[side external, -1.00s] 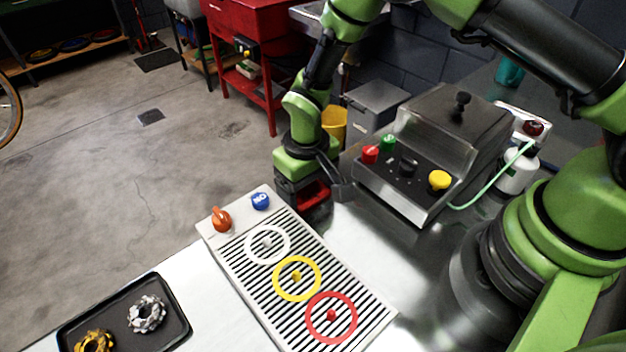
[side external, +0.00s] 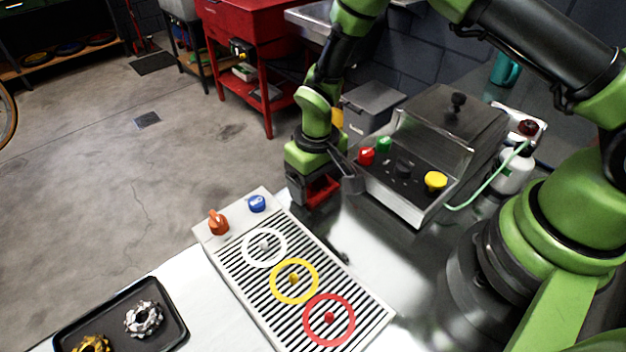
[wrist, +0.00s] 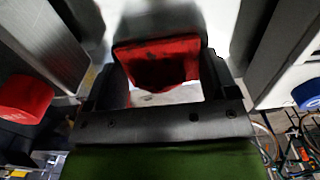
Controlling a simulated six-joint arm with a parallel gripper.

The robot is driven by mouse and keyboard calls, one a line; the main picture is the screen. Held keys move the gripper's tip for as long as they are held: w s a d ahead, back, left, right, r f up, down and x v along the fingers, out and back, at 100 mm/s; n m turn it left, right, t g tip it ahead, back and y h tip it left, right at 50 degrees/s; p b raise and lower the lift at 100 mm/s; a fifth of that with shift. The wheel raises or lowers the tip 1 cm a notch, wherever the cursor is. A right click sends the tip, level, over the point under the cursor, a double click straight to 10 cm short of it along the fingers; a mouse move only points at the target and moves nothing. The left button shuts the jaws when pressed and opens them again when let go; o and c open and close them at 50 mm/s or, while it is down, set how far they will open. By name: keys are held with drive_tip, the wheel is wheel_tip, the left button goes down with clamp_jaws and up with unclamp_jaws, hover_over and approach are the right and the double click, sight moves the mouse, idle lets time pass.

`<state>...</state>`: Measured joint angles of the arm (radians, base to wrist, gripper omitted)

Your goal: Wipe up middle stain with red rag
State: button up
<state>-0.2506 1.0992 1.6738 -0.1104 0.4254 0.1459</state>
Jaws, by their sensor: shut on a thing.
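My gripper (side external: 322,193) is shut on the red rag (side external: 320,190), low over the bench between the control box and the slatted panel. The rag also shows between the jaws in the wrist view (wrist: 160,62), with dark spots on it. A dark smudge (side external: 338,254) lies on the shiny bench beside the slatted panel, nearer the camera than my gripper. I cannot tell whether it is the middle stain. No other stain shows clearly. I cannot tell whether the rag touches the bench.
The slatted panel (side external: 252,282) with coloured rings and knobs is to the left. The control box (side external: 390,190) with a clear lid and buttons is close on the right. A black tray (side external: 170,330) with gears is at front left.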

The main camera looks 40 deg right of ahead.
drive_tip(key=shift+r, duration=2.55)
drive_tip(key=shift+d+r, duration=0.15)
drive_tip(key=shift+r, duration=0.1)
drive_tip(key=s+d+r, duration=0.5)
drive_tip(key=d+r, duration=0.3)
drive_tip(key=r, duration=0.4)
drive_tip(key=shift+s+r, duration=0.15)
drive_tip(key=shift+r, duration=0.1)
